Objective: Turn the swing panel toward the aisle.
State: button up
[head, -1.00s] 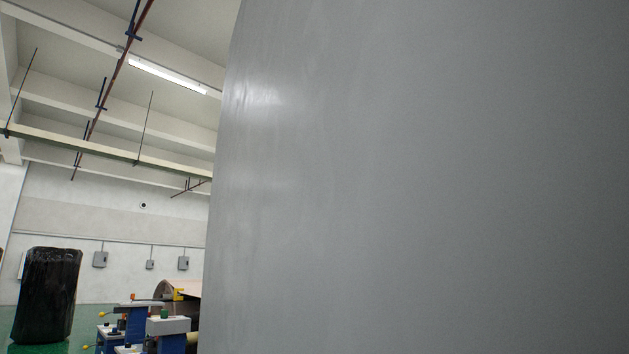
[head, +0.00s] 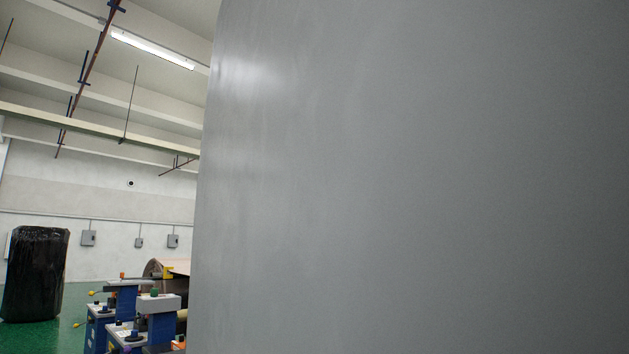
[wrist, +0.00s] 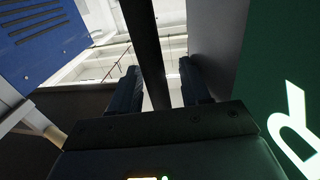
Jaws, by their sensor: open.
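A large smooth grey surface (head: 410,180) fills most of the head view, very close to the camera. I cannot tell whether it is the swing panel. In the wrist view my gripper (wrist: 159,67) is open, with its two dark fingers apart. A long dark bar (wrist: 148,45) runs between the fingers in the picture; I cannot tell whether they touch it. A grey flat face (wrist: 215,42) is right of the bar, and a dark green panel with a white letter (wrist: 262,65) is at the right edge. The head view does not show my gripper.
Left of the grey surface, the head view shows a black-wrapped roll (head: 36,275) on a green floor and blue-and-grey machinery (head: 130,315). Small grey boxes (head: 88,238) are on the far wall. In the wrist view a slotted blue box (wrist: 40,40) is at upper left.

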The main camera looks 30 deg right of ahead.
jog(key=shift+r, duration=0.1)
jog(key=c, duration=0.8)
jog(key=shift+s+a, duration=0.1)
jog(key=shift+a, duration=0.05)
grip_shut()
